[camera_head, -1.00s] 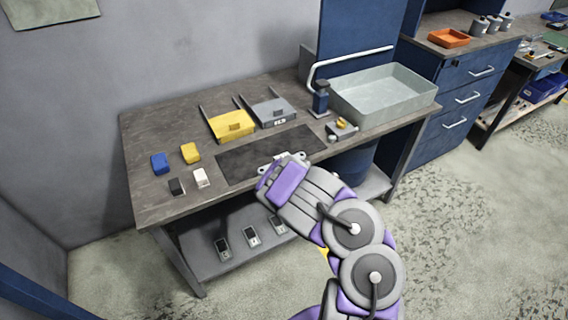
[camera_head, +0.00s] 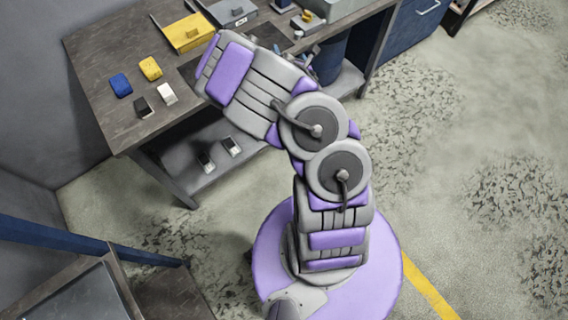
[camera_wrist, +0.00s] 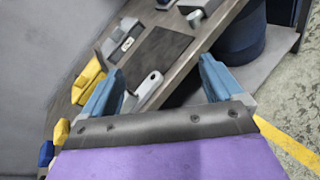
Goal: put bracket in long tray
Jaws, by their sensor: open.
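The bracket, a pale grey metal piece with a hole (camera_wrist: 149,85), lies near the front edge of the workbench in the wrist view, beside the dark mat. It shows beyond and between my fingers, apart from both. My gripper (camera_wrist: 160,74) is open and empty, with one blue finger on each side. In the head view my arm hides the bracket and most of the gripper. A large grey tray (camera_head: 333,9), perhaps the long tray, is cut off at the top of the head view.
A yellow bin (camera_head: 190,34) and a grey bin (camera_head: 232,12) stand at the back of the workbench. Blue (camera_head: 121,85), yellow (camera_head: 150,69), black (camera_head: 143,107) and white (camera_head: 167,94) blocks sit at its left. Another dark-framed surface (camera_head: 85,298) is at lower left. Floor at right is clear.

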